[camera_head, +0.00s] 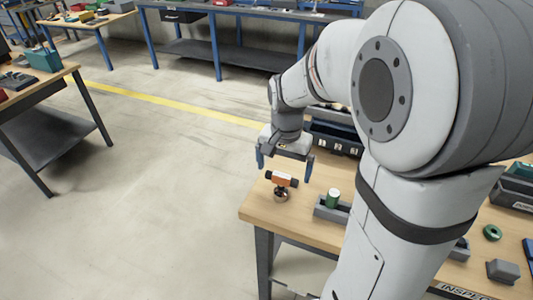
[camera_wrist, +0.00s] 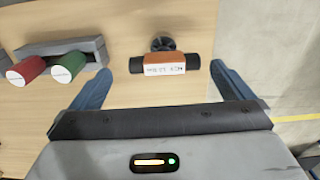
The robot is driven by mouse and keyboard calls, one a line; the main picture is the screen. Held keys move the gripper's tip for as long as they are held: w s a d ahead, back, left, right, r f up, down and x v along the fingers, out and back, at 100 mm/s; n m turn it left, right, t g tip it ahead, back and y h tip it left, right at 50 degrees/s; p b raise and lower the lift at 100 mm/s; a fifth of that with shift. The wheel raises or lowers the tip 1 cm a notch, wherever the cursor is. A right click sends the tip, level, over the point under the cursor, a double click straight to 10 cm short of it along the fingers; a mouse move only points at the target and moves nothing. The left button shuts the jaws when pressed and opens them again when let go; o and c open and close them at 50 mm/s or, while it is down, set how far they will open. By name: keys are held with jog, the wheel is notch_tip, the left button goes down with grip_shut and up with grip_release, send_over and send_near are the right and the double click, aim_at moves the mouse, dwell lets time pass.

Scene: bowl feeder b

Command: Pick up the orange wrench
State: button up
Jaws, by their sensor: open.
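The only orange thing near my gripper is a short orange body (camera_head: 282,179) with black ends and a white printed label; I cannot tell if it is the wrench. It sits on a small round metallic stand (camera_head: 281,196) near the table's left corner. The orange body shows in the wrist view (camera_wrist: 164,69) between and beyond the fingertips, with the dark round stand (camera_wrist: 162,43) partly behind it. My gripper (camera_head: 284,165) is open and empty, with blue fingers just above the orange body. Its fingers also show in the wrist view (camera_wrist: 176,66), apart from the orange body.
A grey holder (camera_head: 325,212) with a green cylinder (camera_head: 333,198) stands right of the orange body. The wrist view shows a red cylinder (camera_wrist: 26,71) beside the green one (camera_wrist: 68,66). Dark bins (camera_head: 335,135) stand behind. Open floor lies left of the wooden table (camera_head: 256,208).

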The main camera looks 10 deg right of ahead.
aim_at(281, 185)
jog(key=f, duration=0.5)
jog(key=w+f, duration=0.1)
jog(key=f, duration=0.2)
jog(key=c, duration=1.2)
